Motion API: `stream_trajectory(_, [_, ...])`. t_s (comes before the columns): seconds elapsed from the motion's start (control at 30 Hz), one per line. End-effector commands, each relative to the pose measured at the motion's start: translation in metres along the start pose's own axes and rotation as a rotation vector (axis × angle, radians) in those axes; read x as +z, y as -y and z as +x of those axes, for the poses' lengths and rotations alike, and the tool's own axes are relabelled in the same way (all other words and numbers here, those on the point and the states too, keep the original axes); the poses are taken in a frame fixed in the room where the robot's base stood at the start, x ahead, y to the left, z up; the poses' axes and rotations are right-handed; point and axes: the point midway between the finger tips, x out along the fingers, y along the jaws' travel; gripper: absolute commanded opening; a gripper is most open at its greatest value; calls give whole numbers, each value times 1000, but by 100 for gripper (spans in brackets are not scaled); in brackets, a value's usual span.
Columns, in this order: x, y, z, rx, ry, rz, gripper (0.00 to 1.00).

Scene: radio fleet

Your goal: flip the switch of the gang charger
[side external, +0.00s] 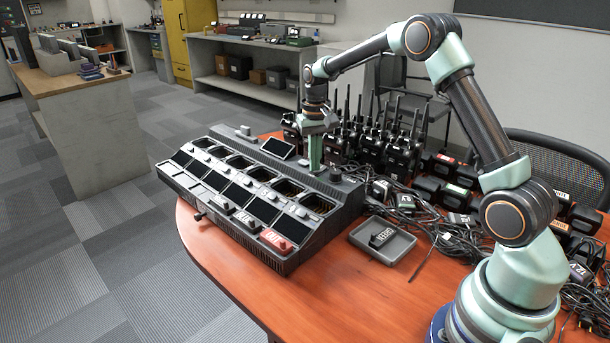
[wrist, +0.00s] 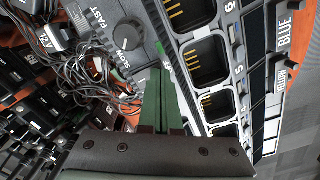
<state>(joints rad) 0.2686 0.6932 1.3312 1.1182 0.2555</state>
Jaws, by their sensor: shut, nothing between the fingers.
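The gang charger (side external: 218,222) is a long dark unit with rows of bays on the red-brown table. In the wrist view its empty bays (wrist: 205,62) show brass contacts. A round dark knob (wrist: 128,35) marked FAST and SLOW sits at its back edge; it also shows in the side view (side external: 335,174). My gripper (side external: 315,168) has green fingers, pressed together and pointing down over the back of the charger, left of the knob. In the wrist view the fingertips (wrist: 160,76) are below the knob; contact cannot be told.
A small grey tray (side external: 382,240) with a labelled block stands right of the charger. Several handheld radios (side external: 400,150) stand behind, and tangled cables (side external: 445,222) lie at the right. A small dark screen (side external: 277,148) rises from the charger's back. Bare table lies in front.

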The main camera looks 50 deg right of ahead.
Motion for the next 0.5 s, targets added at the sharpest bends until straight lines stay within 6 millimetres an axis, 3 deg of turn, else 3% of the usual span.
stream_trajectory(0.5, [-1, 0, -38, -1, -3, 0, 0])
